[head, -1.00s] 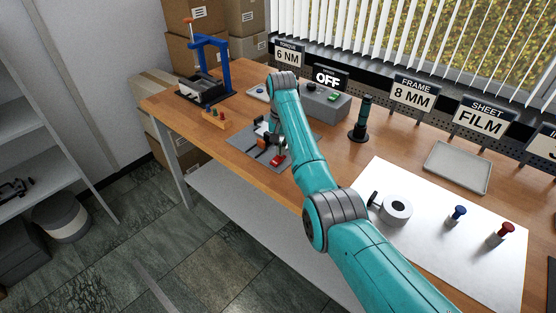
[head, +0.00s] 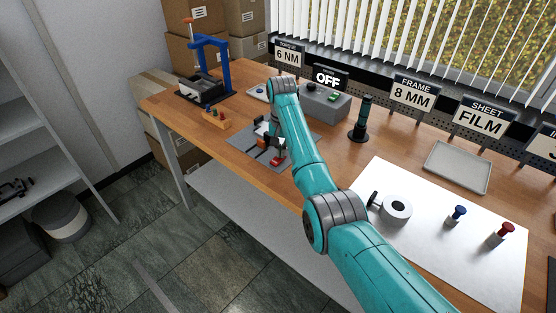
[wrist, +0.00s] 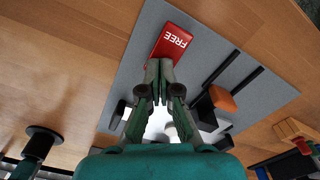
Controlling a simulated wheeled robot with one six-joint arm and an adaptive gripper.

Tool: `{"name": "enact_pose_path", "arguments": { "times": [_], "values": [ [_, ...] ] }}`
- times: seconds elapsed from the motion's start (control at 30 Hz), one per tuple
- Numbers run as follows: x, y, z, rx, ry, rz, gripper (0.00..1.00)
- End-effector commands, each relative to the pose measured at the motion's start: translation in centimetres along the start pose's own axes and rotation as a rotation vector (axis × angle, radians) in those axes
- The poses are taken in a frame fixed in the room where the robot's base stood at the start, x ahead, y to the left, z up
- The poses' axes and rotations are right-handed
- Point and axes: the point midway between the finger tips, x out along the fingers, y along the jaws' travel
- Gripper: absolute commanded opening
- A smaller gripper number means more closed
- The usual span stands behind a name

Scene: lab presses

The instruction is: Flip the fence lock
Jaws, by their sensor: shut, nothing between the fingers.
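A red block lettered FREE (wrist: 172,42) lies on a grey plate (wrist: 145,28) in the wrist view; I take it to be the fence lock. My gripper (wrist: 159,68) is shut and empty, its tips together at the block's near edge. I cannot tell whether they touch it. In the head view the red piece (head: 277,161) sits at the near right part of the grey plate (head: 245,148), and my arm partly hides the fixture. An orange block (wrist: 222,98) and dark rails lie right of the fingers in the wrist view.
A grey box (head: 325,103) stands behind the plate, near an OFF sign (head: 328,78). A dark green upright tool (head: 361,118) stands right of it. A wooden block with coloured pegs (head: 215,118) and a blue press (head: 222,65) are at left.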

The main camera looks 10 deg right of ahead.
Motion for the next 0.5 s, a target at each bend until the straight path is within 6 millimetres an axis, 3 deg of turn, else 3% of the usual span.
{"name": "enact_pose_path", "arguments": {
  "times": [0.5],
  "values": [
    [0.32,0.0,0.05,0.0,-0.002,0.001,0.0]
  ]
}}
